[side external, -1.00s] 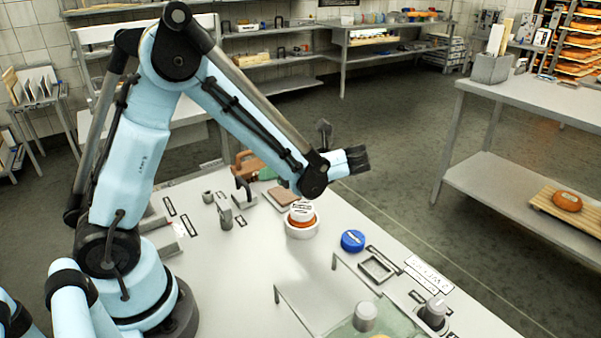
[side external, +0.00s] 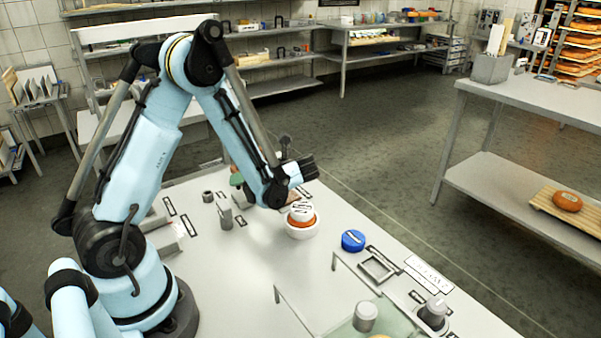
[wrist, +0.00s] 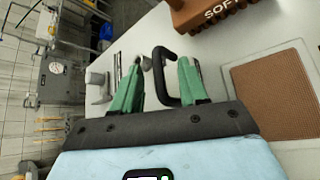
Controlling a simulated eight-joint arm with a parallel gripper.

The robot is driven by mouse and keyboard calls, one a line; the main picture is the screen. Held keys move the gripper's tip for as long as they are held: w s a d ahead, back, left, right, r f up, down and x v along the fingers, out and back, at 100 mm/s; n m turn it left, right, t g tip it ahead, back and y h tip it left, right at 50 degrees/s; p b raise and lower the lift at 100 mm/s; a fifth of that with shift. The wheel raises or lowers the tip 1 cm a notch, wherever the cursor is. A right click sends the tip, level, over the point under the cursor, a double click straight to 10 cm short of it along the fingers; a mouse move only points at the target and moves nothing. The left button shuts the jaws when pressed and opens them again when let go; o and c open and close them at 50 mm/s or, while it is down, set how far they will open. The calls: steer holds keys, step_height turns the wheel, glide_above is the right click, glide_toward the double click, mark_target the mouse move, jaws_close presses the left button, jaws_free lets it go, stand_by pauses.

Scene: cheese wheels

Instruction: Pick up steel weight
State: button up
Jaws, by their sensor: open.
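My gripper (side external: 303,169) is above the far part of the white table in the side view. In the wrist view its two green fingers (wrist: 160,72) are apart with nothing visibly held. A black U-shaped handle (wrist: 161,78) shows between and beyond the fingertips; its base is hidden. Several plain grey pieces could be the steel weight, and I cannot tell which: a small cylinder (side external: 208,196), a taller piece (side external: 225,217), a cylinder at the front (side external: 365,316) and a grey-topped piece (side external: 434,312). Grey pieces also show left of the fingers in the wrist view (wrist: 97,79).
An orange-and-white stack in a white ring (side external: 301,229) and a blue disc (side external: 352,240) stand on the table. A brown block marked SOFT (wrist: 215,12) and a framed brown mat (wrist: 275,90) lie right of the fingers. A square frame (side external: 377,268) lies nearer the front.

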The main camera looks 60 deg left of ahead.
steer(key=shift+a+f, duration=0.1)
jaws_close()
stand_by(0.6)
